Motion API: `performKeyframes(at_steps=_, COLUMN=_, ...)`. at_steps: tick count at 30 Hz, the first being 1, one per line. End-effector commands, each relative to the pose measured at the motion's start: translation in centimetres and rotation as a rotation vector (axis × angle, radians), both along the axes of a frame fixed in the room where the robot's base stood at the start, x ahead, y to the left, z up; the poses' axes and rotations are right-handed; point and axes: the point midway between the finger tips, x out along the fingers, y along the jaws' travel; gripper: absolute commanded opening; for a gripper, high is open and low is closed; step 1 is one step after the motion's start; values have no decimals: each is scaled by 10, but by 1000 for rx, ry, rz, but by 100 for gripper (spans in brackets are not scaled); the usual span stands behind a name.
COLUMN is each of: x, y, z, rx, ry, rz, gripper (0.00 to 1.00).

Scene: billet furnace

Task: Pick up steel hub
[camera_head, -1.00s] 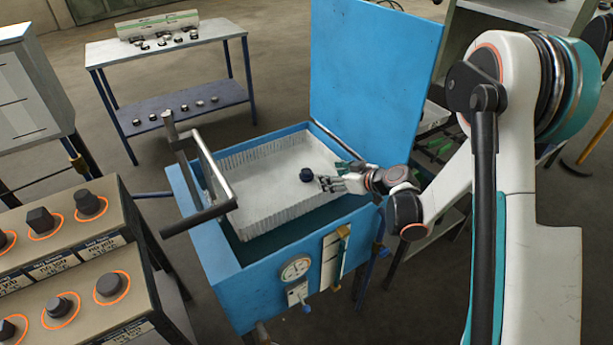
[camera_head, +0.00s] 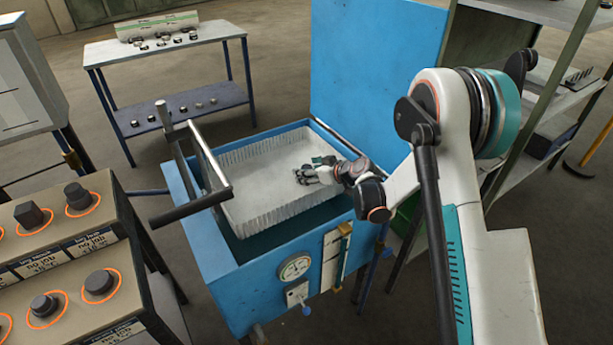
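My gripper (camera_head: 302,176) is low inside the white, ribbed-wall tray (camera_head: 258,210), which sits in the open blue furnace (camera_head: 215,270). The gripper reaches in from the right, with its fingertips near the middle of the tray floor. A teal part of it shows at its far side. I cannot make out the steel hub now. The fingers cover the area where a dark round piece showed earlier, so it may be hidden there. The fingers are too small to tell whether they are open or shut on something.
The furnace's blue lid (camera_head: 375,65) stands open behind the tray. A metal handle frame (camera_head: 212,165) rises over its left side. A control panel with knobs (camera_head: 98,283) stands at front left. A table with small parts (camera_head: 110,52) is behind. Shelves (camera_head: 535,120) stand right.

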Motion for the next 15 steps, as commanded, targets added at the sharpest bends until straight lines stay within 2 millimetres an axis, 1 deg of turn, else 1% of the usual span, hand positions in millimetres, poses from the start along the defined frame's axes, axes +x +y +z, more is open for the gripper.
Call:
performKeyframes(at_steps=6, x=1, y=0, z=0, rx=0, ry=0, rz=-1, gripper=64)
performKeyframes(at_steps=8, x=1, y=0, z=1, rx=0, ry=0, rz=-1, gripper=50)
performKeyframes(at_steps=9, x=1, y=0, z=0, rx=0, ry=0, rz=-1, gripper=41)
performKeyframes(at_steps=11, x=1, y=0, z=0, rx=0, ry=0, rz=-1, gripper=27)
performKeyframes(at_steps=12, x=1, y=0, z=0, rx=0, ry=0, rz=-1, gripper=18)
performKeyframes(at_steps=14, x=1, y=0, z=0, rx=0, ry=0, rz=-1, gripper=5)
performKeyframes(at_steps=15, x=1, y=0, z=1, rx=1, ry=0, rz=-1, gripper=3)
